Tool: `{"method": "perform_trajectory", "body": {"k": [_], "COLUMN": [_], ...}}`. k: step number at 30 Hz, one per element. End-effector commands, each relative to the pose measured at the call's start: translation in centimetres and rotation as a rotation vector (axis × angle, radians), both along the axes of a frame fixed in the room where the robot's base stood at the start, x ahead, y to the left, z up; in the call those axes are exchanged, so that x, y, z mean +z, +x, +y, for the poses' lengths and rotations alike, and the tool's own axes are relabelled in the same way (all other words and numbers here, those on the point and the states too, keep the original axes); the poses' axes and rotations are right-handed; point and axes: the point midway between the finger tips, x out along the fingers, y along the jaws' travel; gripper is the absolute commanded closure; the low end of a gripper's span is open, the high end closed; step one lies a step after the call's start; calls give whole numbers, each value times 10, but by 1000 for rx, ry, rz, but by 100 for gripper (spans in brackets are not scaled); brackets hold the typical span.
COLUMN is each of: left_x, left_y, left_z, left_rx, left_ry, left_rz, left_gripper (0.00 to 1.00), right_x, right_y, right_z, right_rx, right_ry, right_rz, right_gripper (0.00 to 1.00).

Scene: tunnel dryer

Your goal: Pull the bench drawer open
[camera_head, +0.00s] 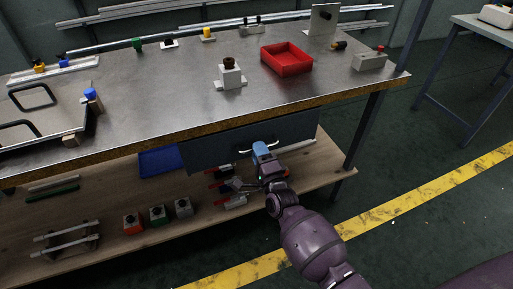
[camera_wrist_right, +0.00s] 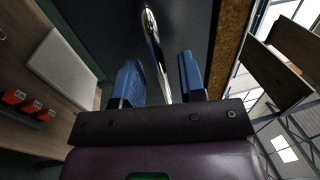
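The bench drawer (camera_head: 212,150) has a dark grey front under the worktop and looks shut. Its silver bar handle (camera_head: 245,151) is near the middle of the front, partly hidden by my right gripper (camera_head: 261,152). In the right wrist view the handle (camera_wrist_right: 153,38) runs down into the gap between the two blue fingers of my right gripper (camera_wrist_right: 160,82). The fingers are apart, with space visible on both sides of the bar. I cannot tell how deep the bar sits between them. My left gripper is not in view.
The metal bench top (camera_head: 170,100) holds a red tray (camera_head: 287,62), a grey block with a dark knob (camera_head: 230,76) and other small parts. The lower wooden shelf (camera_head: 100,255) carries a blue tray (camera_head: 158,162) and several small boxes. Open floor lies in front of the bench.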

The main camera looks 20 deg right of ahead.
Motion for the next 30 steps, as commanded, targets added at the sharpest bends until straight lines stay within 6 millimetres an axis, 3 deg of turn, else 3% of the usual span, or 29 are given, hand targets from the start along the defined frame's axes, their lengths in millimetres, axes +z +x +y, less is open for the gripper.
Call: {"method": "perform_trajectory", "body": {"k": [6, 16, 23, 30], "left_x": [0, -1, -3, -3], "left_y": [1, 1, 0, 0], "left_z": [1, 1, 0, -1], "left_rx": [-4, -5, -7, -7], "left_ry": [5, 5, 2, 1], "left_rz": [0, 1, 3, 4], "left_gripper": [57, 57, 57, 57], "right_x": [2, 3, 3, 3], "right_y": [15, 17, 17, 17], "right_z": [0, 1, 1, 1], "right_rx": [0, 0, 0, 0], "right_ry": [1, 1, 1, 1], "right_rz": [2, 1, 1, 1], "right_gripper": [63, 63, 98, 100]}}
